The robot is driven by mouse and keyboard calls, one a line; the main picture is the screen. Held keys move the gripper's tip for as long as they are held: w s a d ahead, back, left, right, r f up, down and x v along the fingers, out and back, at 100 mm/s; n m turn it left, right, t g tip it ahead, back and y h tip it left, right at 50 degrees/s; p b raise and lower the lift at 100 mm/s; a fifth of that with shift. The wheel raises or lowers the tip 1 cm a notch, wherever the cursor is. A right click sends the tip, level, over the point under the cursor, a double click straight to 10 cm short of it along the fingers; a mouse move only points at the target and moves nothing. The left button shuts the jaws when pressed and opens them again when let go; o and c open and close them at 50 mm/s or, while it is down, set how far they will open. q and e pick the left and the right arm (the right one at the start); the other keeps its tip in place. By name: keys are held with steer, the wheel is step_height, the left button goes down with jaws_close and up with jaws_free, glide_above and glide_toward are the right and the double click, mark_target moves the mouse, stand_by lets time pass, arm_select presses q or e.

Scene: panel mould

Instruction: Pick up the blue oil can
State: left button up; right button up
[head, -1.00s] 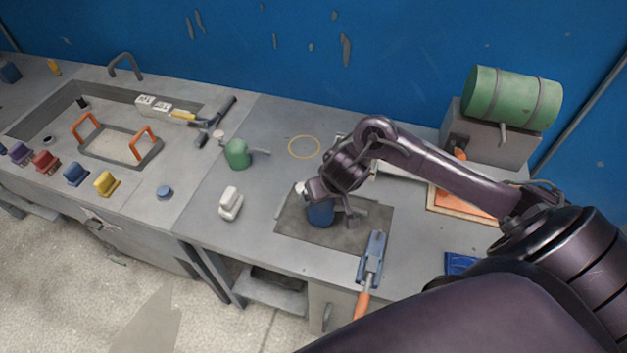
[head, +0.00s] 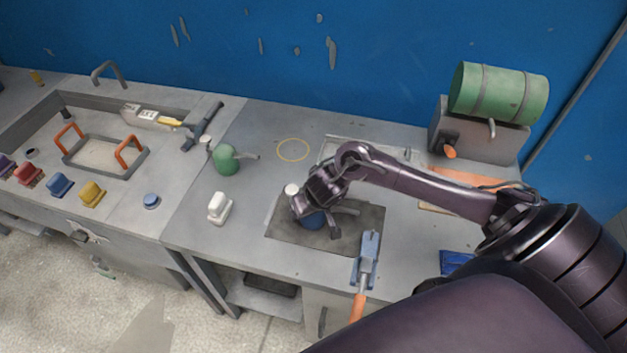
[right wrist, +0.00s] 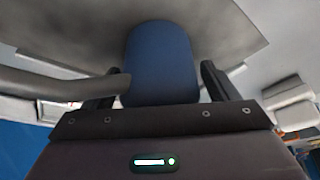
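The blue oil can (head: 313,221) stands on the dark mat (head: 372,222), mostly hidden behind my right gripper in the head view. My right gripper (head: 318,212) is down at the can. In the right wrist view the can's blue body (right wrist: 162,62) is between the two fingers of the open gripper (right wrist: 160,85). A gap shows between the can and the right-hand finger. A grey spout or handle crosses in front of the left-hand finger, so contact there is hidden. My left gripper is not in view.
A green oil can (head: 227,160) and a white block-like object (head: 219,208) stand left of the mat. A blue tool with an orange handle (head: 367,262) lies at the mat's right front corner.

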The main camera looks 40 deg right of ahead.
steer(key=c, duration=1)
steer(key=shift+w, duration=0.1)
steer(key=shift+c, duration=0.3)
steer(key=shift+r, duration=0.15)
